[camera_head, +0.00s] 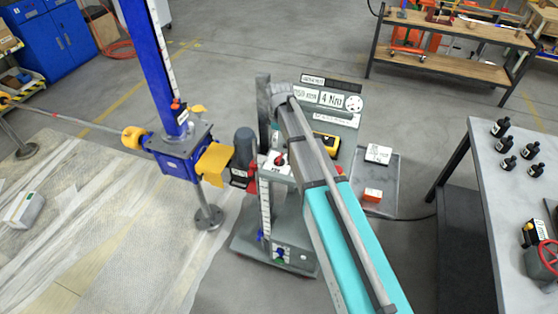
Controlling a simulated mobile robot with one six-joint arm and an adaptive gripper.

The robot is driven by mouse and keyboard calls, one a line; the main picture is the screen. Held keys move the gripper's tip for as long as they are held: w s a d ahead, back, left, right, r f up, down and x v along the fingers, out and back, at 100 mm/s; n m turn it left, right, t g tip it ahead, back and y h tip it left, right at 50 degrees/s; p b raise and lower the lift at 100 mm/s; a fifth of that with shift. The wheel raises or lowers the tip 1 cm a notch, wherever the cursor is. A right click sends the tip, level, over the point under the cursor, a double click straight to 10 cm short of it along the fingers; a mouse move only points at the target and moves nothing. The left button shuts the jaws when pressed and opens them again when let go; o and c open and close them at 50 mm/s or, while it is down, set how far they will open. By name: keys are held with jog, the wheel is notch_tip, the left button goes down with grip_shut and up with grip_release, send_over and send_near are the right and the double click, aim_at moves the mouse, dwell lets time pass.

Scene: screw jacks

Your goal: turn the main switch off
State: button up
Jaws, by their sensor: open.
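A small red knob (280,160) sits on a pale box (274,172) at the top of the grey stand, just left of my arm. It looks like the main switch, but it is too small to tell its position. My arm crosses the middle of the view and its far end bends down behind the stand's upper part. My gripper does not show; the arm or the stand hides it.
A blue screw jack (180,150) with yellow guards stands left of the stand. A table (500,215) with black bottles stands at right.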

aim_at(279, 156)
jog(key=shift+f+b, duration=4.6)
jog(key=shift+f, duration=0.3)
jog(key=c, duration=1)
jog(key=shift+o, duration=0.2)
